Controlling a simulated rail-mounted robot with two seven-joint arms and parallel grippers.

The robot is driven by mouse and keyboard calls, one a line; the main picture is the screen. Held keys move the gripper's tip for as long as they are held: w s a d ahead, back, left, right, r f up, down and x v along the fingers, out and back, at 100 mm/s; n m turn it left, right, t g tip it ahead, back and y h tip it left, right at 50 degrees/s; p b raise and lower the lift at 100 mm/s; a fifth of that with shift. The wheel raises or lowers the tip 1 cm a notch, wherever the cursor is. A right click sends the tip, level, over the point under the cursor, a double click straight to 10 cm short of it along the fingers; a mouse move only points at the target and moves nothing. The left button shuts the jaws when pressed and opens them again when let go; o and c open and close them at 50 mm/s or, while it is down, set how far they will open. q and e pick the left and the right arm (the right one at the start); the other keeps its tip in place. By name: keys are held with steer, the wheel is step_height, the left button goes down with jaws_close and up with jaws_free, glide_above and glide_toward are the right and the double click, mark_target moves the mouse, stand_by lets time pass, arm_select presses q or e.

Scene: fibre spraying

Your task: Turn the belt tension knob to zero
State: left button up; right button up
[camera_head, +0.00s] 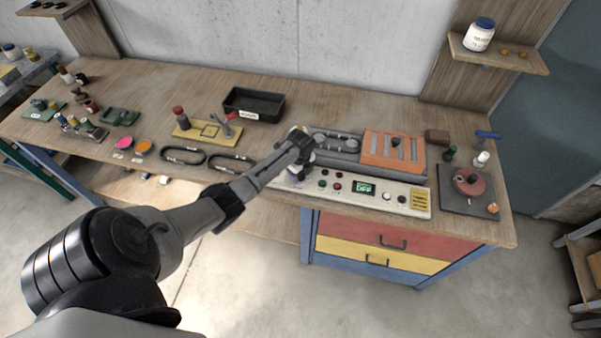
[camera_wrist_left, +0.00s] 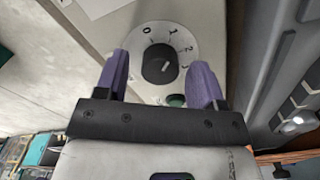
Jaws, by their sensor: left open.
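The belt tension knob (camera_wrist_left: 158,66) is round and black, on a pale dial plate (camera_wrist_left: 181,39) printed with 0, 1, 2 and 3. A short light mark on its face appears to point towards the 3 side, away from the 0. My left gripper (camera_wrist_left: 161,70) is open, with one purple finger on each side of the knob. I see a gap on both sides, and cannot tell how deep the fingers reach. In the head view my left gripper (camera_head: 299,143) is over the left end of the control panel (camera_head: 405,210) and hides the knob there.
A green button (camera_wrist_left: 176,100) sits close to the knob, near the right finger. The panel also carries a lit green display (camera_head: 364,188) and several buttons. Behind it stand a grey belt unit (camera_head: 335,142) and an orange slotted box (camera_head: 393,150). A black tray (camera_head: 253,103) is to the left.

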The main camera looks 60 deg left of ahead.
arm_select(q)
steer(key=c, duration=0.9)
steer(key=shift+r+n+p, duration=0.2)
steer(key=shift+n+p, duration=0.5)
steer(key=shift+p, duration=0.05)
steer(key=shift+n+p, duration=0.95)
steer(key=shift+n, duration=0.25)
steer(key=n+p, duration=0.2)
steer(key=n, duration=0.1)
steer(key=shift+f+n, duration=0.1)
steer(key=shift+n, duration=0.9)
steer(key=shift+f+p, duration=0.1)
steer(key=shift+p, duration=0.2)
steer(key=o, duration=0.9)
